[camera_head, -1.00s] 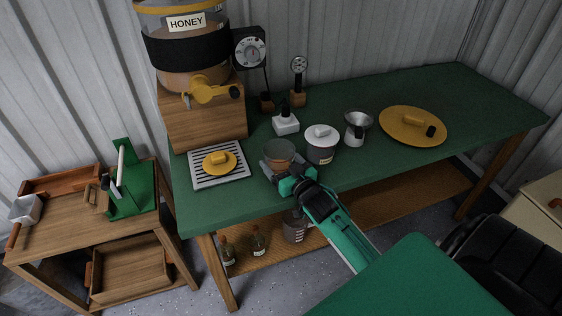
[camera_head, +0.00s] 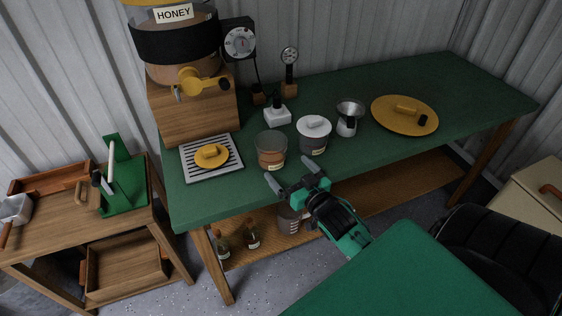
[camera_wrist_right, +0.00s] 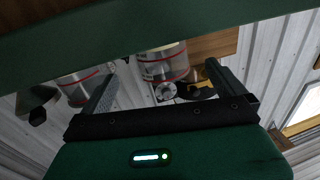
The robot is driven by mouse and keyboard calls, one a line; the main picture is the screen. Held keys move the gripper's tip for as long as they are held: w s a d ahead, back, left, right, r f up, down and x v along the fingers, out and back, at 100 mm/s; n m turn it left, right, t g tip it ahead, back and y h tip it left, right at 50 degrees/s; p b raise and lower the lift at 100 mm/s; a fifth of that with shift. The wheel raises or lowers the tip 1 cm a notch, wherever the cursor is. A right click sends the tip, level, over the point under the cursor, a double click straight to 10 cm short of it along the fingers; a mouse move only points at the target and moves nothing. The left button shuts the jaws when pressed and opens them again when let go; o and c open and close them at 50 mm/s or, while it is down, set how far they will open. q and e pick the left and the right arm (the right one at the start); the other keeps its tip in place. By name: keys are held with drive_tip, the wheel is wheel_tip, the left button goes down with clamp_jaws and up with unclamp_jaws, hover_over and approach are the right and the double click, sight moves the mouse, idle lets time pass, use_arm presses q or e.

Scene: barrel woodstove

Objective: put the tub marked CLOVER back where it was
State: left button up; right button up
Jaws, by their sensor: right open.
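A clear tub with amber contents (camera_head: 271,152) stands upright on the green bench near its front edge, left of a grey tub with a white lid (camera_head: 314,135). Both carry small labels too small to read, so I cannot tell which is marked CLOVER. My right gripper (camera_head: 289,173) is open and empty, just in front of the amber tub and apart from it. My left gripper is not in view.
A honey tank with a yellow tap (camera_head: 200,86) stands at the back left above a slatted tray (camera_head: 228,166) bearing a yellow lid (camera_head: 211,155). A metal funnel cup (camera_head: 348,118) and a yellow disc (camera_head: 404,115) are to the right. The bench's far right is clear.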

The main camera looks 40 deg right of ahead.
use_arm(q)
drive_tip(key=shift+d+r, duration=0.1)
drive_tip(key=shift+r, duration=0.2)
use_arm(e)
drive_tip(key=s, duration=0.3)
drive_tip(key=shift+s, duration=0.15)
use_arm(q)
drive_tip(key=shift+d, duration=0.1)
